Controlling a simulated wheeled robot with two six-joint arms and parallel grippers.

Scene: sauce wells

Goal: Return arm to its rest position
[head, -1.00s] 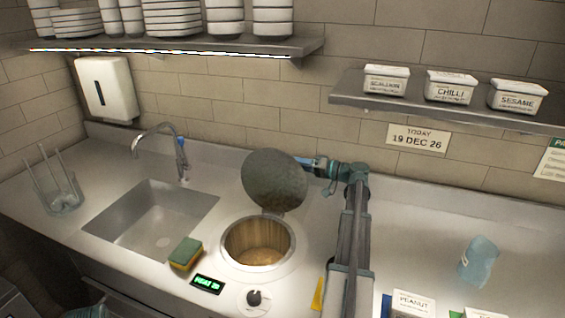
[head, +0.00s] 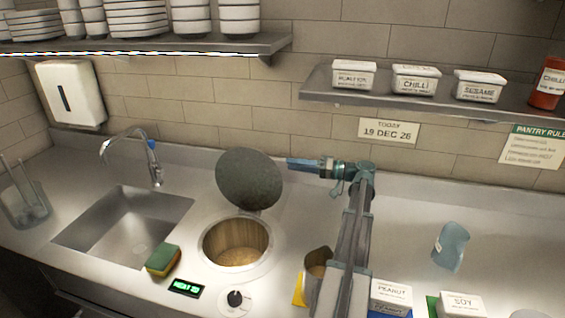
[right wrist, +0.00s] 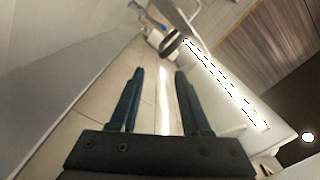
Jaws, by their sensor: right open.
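My right arm rises from the bottom of the head view, and its gripper (head: 292,162) points left above the counter, near the wall. The gripper is empty, and its two fingers stand apart in the right wrist view (right wrist: 159,74). A round dark lid (head: 249,180) stands raised behind the round well (head: 268,240), just left of the gripper tips. A narrow gap seems to show between tips and lid. The well is open, with tan contents. My left gripper is not in view.
A sink (head: 75,235) with a tap, a sponge (head: 163,259) and a display (head: 186,288) lie left. A brown-filled jug (head: 310,285) stands beside my arm, partly hidden. A bluish vessel (head: 451,247) and labelled boxes (head: 391,293) are right. A shelf (head: 440,107) holds labelled tubs above.

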